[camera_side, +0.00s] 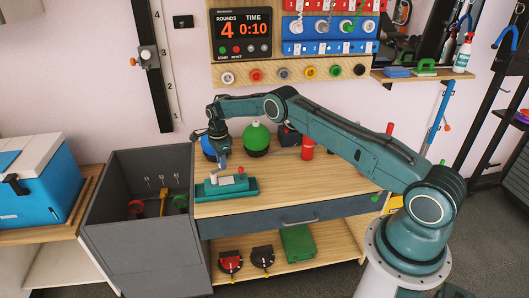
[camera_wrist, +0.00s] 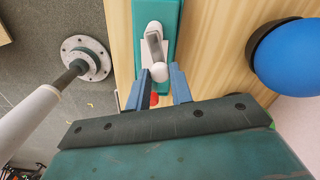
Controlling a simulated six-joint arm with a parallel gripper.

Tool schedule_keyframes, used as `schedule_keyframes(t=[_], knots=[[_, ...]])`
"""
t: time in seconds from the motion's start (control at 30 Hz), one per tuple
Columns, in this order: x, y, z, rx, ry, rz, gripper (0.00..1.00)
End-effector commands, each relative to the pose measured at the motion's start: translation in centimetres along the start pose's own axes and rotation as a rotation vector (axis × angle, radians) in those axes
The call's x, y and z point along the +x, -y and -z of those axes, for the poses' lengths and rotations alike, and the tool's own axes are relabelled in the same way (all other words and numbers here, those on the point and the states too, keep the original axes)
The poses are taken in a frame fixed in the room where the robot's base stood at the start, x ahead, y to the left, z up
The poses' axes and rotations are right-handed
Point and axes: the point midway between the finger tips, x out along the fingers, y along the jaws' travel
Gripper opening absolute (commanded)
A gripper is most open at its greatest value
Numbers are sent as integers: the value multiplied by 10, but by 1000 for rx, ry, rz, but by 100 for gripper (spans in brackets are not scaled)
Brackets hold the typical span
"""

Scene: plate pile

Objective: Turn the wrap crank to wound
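The wrap crank is on a teal base (camera_side: 240,190) near the front left of the wooden workbench. A white crank handle (camera_side: 226,181) and a small red part (camera_side: 240,170) show on it. In the wrist view the teal base (camera_wrist: 169,14) runs up from the middle, with a white and grey crank arm (camera_wrist: 155,42) ending in a white rounded knob (camera_wrist: 160,73). My gripper (camera_wrist: 160,70) points down over it with its blue fingers apart, one each side of the knob. A red part (camera_wrist: 154,99) shows between the fingers. Contact with the knob is unclear.
A blue ball (camera_side: 208,147) and a green ball (camera_side: 256,136) stand behind the crank; the blue ball is close in the wrist view (camera_wrist: 292,58). A red can (camera_side: 307,148) stands farther right. A grey bin (camera_side: 112,215) adjoins the bench's left. The front right bench top is clear.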

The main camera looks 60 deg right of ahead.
Motion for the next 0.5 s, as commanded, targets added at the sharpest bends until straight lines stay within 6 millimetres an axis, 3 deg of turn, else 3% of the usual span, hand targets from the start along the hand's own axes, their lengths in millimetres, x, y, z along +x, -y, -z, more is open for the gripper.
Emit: schedule_keyframes(t=[0.03,0.1,0.5], knots=[[0,0,0,0,0,0,12],[0,0,0,0,0,0,0],[0,2,0,-51,0,-1,0]])
